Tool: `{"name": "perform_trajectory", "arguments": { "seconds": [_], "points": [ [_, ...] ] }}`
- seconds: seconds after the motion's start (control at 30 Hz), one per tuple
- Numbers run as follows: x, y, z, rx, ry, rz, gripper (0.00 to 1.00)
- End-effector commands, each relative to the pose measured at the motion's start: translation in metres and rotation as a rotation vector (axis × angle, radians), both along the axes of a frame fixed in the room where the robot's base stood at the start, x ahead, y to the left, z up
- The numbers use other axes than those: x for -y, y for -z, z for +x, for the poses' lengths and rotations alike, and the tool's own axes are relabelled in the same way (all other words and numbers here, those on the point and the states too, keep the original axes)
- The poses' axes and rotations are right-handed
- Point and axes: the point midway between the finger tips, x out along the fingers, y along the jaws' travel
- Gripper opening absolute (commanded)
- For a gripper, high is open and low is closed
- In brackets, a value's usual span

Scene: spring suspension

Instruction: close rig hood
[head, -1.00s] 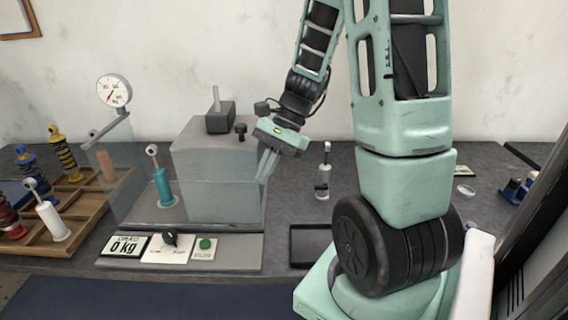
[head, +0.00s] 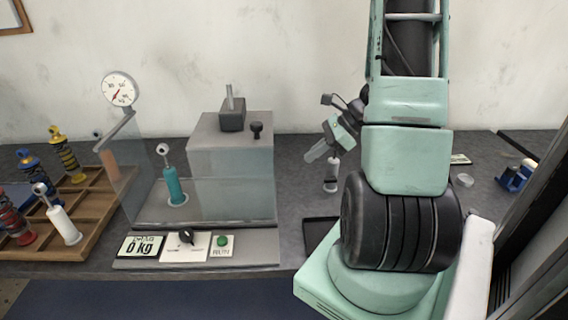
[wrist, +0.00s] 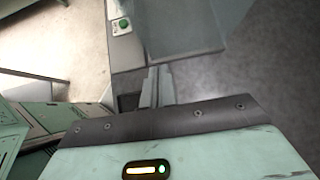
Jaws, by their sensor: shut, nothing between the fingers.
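The rig (head: 228,145) is a grey block on the bench with a dark weight on top and a black knob (head: 256,130). Its hood (head: 235,203) is clear grey panelling low around the block's front and right, hard to trace by its edges. A teal spring damper (head: 174,187) stands upright behind the clear panel. My gripper (head: 311,157) is shut and empty, to the right of the rig and apart from it. In the wrist view, the closed fingertips (wrist: 156,72) are beside the lower edge of a clear panel (wrist: 180,28).
A control strip with a load display (head: 140,247), a dial and a green button (head: 222,241) fronts the rig. A pressure gauge (head: 120,89) stands left. A wooden tray (head: 98,214) holds several dampers.

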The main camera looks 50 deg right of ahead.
Motion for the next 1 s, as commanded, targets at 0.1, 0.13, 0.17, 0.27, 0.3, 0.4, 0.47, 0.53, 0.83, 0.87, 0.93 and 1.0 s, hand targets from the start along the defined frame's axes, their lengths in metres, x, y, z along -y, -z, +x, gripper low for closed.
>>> {"name": "perform_trajectory", "arguments": {
  "seconds": [0.1, 0.13, 0.17, 0.27, 0.3, 0.4, 0.47, 0.53, 0.83, 0.87, 0.93, 1.0],
  "points": [
    [-0.014, 0.017, 0.013, -0.004, -0.003, 0.006, 0.00],
    [-0.016, 0.022, 0.017, -0.003, -0.002, 0.005, 0.00],
    [-0.019, 0.026, 0.020, -0.003, -0.003, 0.005, 0.00],
    [-0.028, 0.034, 0.031, -0.002, -0.004, 0.002, 0.00],
    [-0.032, 0.032, 0.036, 0.000, -0.004, 0.002, 0.00],
    [-0.041, 0.033, 0.046, -0.001, -0.004, 0.001, 0.00],
    [-0.044, 0.033, 0.051, -0.001, -0.003, 0.001, 0.00],
    [-0.047, 0.034, 0.054, 0.000, -0.003, 0.000, 0.00],
    [-0.050, 0.035, 0.057, 0.000, -0.002, -0.001, 0.00],
    [-0.050, 0.035, 0.057, 0.000, -0.001, 0.000, 0.00],
    [-0.049, 0.035, 0.057, 0.000, -0.002, -0.001, 0.00],
    [-0.049, 0.035, 0.058, 0.000, -0.002, -0.001, 0.00]
  ]
}}
